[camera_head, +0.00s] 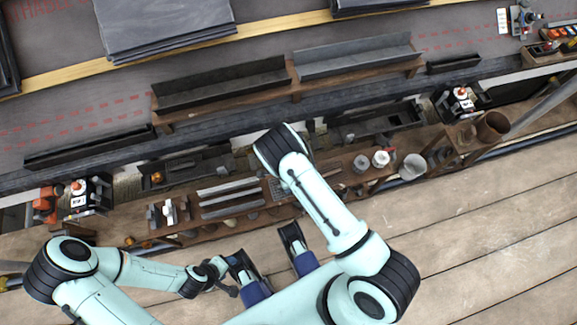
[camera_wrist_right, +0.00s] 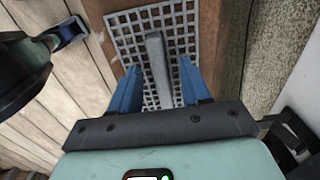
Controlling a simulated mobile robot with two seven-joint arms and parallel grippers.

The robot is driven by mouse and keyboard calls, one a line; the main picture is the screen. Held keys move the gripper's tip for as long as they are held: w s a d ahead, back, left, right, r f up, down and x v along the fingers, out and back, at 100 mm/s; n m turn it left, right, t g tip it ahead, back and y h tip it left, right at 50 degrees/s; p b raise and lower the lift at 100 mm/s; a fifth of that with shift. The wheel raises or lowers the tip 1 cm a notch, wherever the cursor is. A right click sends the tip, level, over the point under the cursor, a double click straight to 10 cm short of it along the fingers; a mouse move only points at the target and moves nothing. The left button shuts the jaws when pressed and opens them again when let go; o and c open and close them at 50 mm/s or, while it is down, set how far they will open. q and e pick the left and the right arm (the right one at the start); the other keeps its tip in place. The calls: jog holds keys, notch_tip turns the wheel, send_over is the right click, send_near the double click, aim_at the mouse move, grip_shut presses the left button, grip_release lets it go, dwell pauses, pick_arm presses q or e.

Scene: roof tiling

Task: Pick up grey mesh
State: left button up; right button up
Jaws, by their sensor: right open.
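The grey mesh (camera_wrist_right: 125,35) is a square grid lying on a brown wooden shelf, with a plain grey bar standing along its middle. In the right wrist view my right gripper (camera_wrist_right: 158,78) is open, its blue fingers on either side of the bar with gaps to it. In the head view a small part of the mesh (camera_head: 274,188) shows beside my right forearm, and my right fingers are hidden under the wrist. My left gripper (camera_head: 265,253) is open and empty over the floor, in front of the shelf.
The wooden shelf (camera_head: 232,228) also carries grey strips (camera_head: 230,190) left of the mesh and cans (camera_head: 381,159) to its right. A brown cup (camera_head: 492,127) stands farther right. Slate tiles (camera_head: 165,28) lie on the roof behind. The plank floor (camera_head: 480,225) at right is clear.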

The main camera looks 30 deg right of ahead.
jog(key=shift+f, duration=0.25)
jog(key=shift+c, duration=0.3)
grip_shut()
jog(key=shift+r, duration=0.15)
